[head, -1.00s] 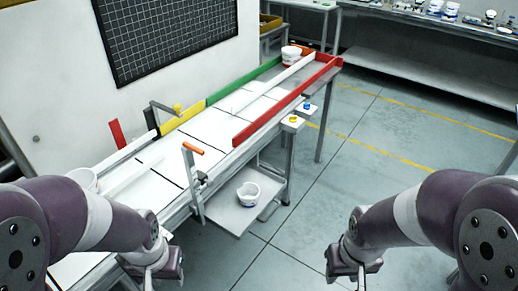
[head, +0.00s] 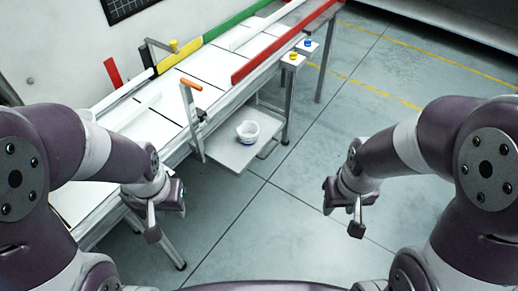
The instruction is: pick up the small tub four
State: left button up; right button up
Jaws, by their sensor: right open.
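A small white tub (head: 247,132) with a blue mark low on its side stands upright on a small grey side shelf (head: 225,153) beside the conveyor. I cannot read a number on it. My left gripper (head: 166,217) hangs to the left of the tub and nearer to me, with its fingers apart and nothing between them. My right gripper (head: 344,217) hangs to the right of the tub and nearer to me, open and empty. Neither gripper touches the tub.
The long white conveyor (head: 177,98) runs from lower left to upper right, with a red rail (head: 270,60). An orange-tipped lever (head: 190,85) rises near the shelf. The floor at right is clear.

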aim_at(248, 133)
jog(key=i+u, duration=0.1)
jog(key=u, duration=0.6)
jog(key=i+l+u, duration=0.3)
jog(key=l, duration=0.2)
jog(key=i+l+u, duration=0.1)
jog(key=l+u, duration=0.2)
jog(key=l, duration=0.2)
jog(key=i+l+u, duration=0.1)
jog(key=l+u, duration=0.2)
jog(key=l, duration=0.3)
jog(key=i+l+u, duration=0.1)
jog(key=l+u, duration=0.2)
jog(key=l, duration=1.2)
jog(key=i+l, duration=0.1)
jog(key=l, duration=0.9)
